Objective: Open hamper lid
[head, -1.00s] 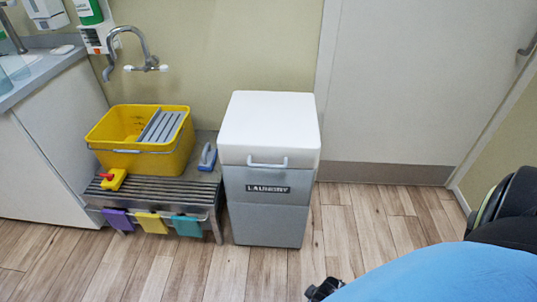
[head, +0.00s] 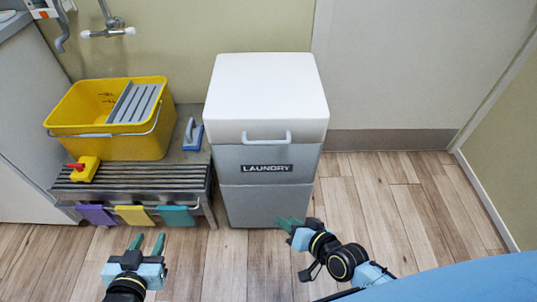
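The laundry hamper (head: 270,190) is a grey box with a white lid (head: 266,85) and a black "LAUNDRY" label. The lid is shut. Its pale handle (head: 266,141) is on the front face of the lid. My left gripper (head: 148,244) is at the lower left, in front of the bench, with its two green fingers apart and nothing between them. My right gripper (head: 288,221) is near the hamper's lower front right in the picture, below the handle. Its fingers are seen close together from the side, so its opening is unclear. Neither gripper is at the handle.
A slatted metal bench (head: 130,190) left of the hamper carries a yellow bucket (head: 110,145) and a blue-handled brush (head: 192,134). Coloured cloths hang from its front. A blue surface (head: 460,285) fills the lower right. Wooden floor right of the hamper is clear.

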